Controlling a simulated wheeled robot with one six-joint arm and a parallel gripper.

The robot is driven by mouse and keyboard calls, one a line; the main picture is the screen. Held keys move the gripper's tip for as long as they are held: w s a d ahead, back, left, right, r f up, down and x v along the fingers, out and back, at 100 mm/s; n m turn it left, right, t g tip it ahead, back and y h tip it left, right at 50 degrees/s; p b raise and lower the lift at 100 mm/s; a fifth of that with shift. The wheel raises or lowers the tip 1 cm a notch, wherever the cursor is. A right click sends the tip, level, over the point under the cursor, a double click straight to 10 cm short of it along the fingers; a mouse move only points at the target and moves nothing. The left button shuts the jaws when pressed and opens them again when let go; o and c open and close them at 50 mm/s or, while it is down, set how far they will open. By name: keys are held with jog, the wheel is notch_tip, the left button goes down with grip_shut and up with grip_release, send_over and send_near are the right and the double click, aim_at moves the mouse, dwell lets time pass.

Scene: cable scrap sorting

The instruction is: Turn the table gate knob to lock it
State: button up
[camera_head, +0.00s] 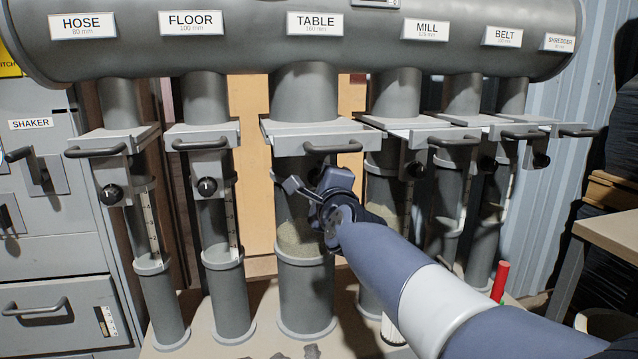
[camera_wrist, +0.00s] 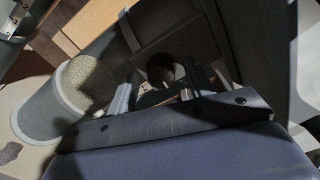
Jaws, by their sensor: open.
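The table gate (camera_head: 300,135) is a grey slide plate with a dark handle (camera_head: 333,148), under the pipe labelled TABLE (camera_head: 315,23). Its knob is hidden behind my gripper in the head view. In the wrist view a dark round knob (camera_wrist: 163,68) shows on a grey block, partly in shadow. My gripper (camera_wrist: 160,92) is open, with one finger on each side of the knob. Whether either finger touches it I cannot tell. In the head view my gripper (camera_head: 312,190) is just below the table gate's handle. The knob's pointer mark is not visible.
Similar gates stand on both sides, with the floor gate's knob (camera_head: 207,187) and the hose gate's knob (camera_head: 112,194) to the left. The clear table tube (camera_head: 303,240) holds grainy scrap below my gripper. A red cylinder (camera_head: 500,281) stands at the right.

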jog(key=p+v, duration=0.1)
jog(key=v, duration=0.9)
jog(key=shift+s, duration=0.2)
jog(key=b+x, duration=0.1)
jog(key=x, duration=0.9)
jog(key=shift+w, duration=0.4)
jog(key=n+p, duration=1.7)
jog(key=p, duration=0.2)
jog(key=shift+f+n+p, duration=0.1)
jog(key=shift+n+p, duration=0.3)
dwell(1.4)
